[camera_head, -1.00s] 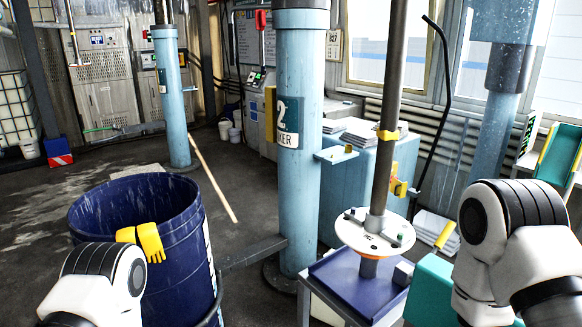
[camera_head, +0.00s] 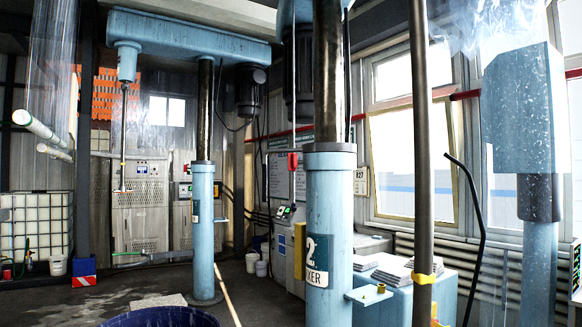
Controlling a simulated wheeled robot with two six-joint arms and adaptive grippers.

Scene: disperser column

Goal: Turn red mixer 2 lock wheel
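The mixer 2 column (camera_head: 329,220) is a light blue upright cylinder right of the middle, with a dark sign (camera_head: 317,260) bearing a white "2". A dark post rises from its top. I cannot make out a red lock wheel. Neither of my grippers is in view.
A dark blue drum (camera_head: 160,317) shows its rim at the bottom. Another light blue column (camera_head: 203,235) stands farther back left. Papers (camera_head: 395,270) lie on a blue cabinet behind.

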